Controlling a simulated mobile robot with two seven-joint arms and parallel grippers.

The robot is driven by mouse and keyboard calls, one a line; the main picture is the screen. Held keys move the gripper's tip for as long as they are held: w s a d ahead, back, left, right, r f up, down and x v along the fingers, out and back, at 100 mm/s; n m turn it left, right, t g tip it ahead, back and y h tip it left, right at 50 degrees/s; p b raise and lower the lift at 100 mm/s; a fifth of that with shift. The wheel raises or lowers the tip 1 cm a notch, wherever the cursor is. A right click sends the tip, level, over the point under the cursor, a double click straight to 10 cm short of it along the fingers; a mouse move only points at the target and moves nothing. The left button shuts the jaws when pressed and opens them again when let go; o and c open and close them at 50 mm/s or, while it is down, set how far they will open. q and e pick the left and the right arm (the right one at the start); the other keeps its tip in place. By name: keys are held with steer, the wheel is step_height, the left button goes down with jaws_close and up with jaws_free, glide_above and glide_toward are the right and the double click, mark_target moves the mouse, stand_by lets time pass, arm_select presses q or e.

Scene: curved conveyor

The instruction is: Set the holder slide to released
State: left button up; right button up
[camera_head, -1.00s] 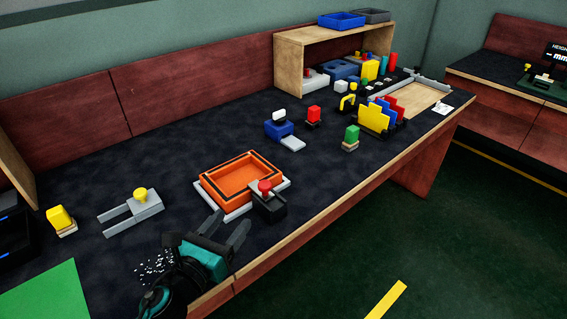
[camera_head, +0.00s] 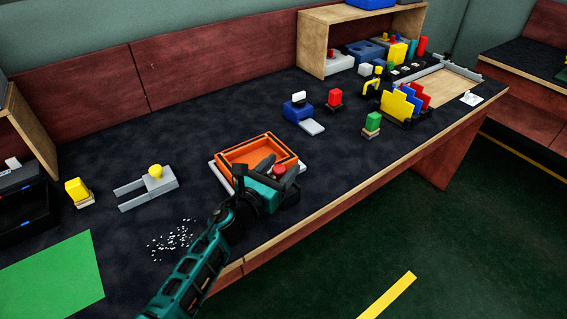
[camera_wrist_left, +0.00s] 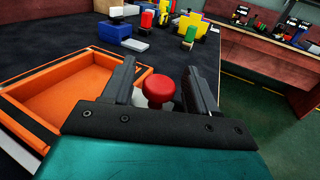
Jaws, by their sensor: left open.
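An orange tray (camera_head: 240,151) sits in a pale holder frame (camera_head: 216,173) near the table's front edge. A red knob (camera_head: 291,170) on a dark block stands at the tray's front right corner; I take this as the holder slide. My left gripper (camera_head: 277,168) is open right at the knob and hides part of the block and tray. In the left wrist view the red knob (camera_wrist_left: 159,89) shows between the two spread fingers (camera_wrist_left: 160,75), with gaps on both sides. The knob's base is hidden by the gripper. My right gripper is out of view.
A grey fork-shaped piece with a yellow knob (camera_head: 155,172) lies left of the tray, beside a yellow block (camera_head: 78,191). White specks (camera_head: 172,240) and a green mat (camera_head: 50,277) lie front left. A blue device (camera_head: 298,109) stands behind right. Dark tabletop between them is clear.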

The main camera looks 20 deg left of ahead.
arm_select(q)
steer(key=shift+x, duration=0.85)
jaws_close()
